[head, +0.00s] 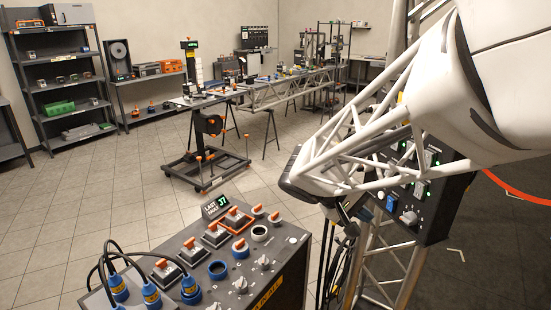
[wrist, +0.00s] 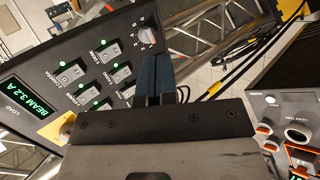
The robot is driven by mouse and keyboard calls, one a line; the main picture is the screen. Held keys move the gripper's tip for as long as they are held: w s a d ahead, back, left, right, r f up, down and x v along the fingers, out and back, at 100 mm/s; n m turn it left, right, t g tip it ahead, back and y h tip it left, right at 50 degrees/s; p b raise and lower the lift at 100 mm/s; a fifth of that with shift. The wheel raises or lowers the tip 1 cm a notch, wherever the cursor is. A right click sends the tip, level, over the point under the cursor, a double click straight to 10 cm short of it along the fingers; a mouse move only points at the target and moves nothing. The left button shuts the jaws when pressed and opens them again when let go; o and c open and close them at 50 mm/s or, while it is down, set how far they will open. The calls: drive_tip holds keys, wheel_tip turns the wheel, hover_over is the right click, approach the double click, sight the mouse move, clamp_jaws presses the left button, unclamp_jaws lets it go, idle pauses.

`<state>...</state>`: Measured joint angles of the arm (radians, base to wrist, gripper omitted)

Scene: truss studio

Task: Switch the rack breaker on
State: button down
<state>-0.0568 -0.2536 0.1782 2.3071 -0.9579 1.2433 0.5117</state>
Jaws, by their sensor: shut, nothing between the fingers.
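A dark control panel (wrist: 85,65) fills the upper left of the wrist view. It carries several rocker switches (wrist: 111,52), with lit green lamps beside them. A green display (wrist: 40,108) on the panel reads BEAM 3.2 A. The same panel (head: 440,200) shows in the head view at right, partly behind my arm. My gripper (wrist: 165,72) is shut and empty, its dark blue fingers by the panel's right edge. I cannot tell whether they touch it.
A grey selector knob (wrist: 146,35) sits at the panel's corner near my fingers. Black cables (wrist: 225,70) and truss tubes (wrist: 190,30) lie beside it. A console (head: 240,265) with orange-handled switches and blue plugs stands at front.

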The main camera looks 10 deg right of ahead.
drive_tip(key=w+n+t+h, duration=0.1)
drive_tip(key=w+t+h, duration=0.2)
drive_tip(key=w, duration=1.2)
drive_tip(key=h, duration=0.3)
drive_tip(key=shift+d+n, duration=0.3)
drive_tip(key=shift+w+d+f, duration=0.1)
drive_tip(key=shift+d+f, duration=0.05)
drive_tip(key=shift+d, duration=0.05)
drive_tip(key=x, duration=1.3)
drive_tip(key=shift+w+d, duration=0.2)
drive_tip(key=shift+d, duration=0.1)
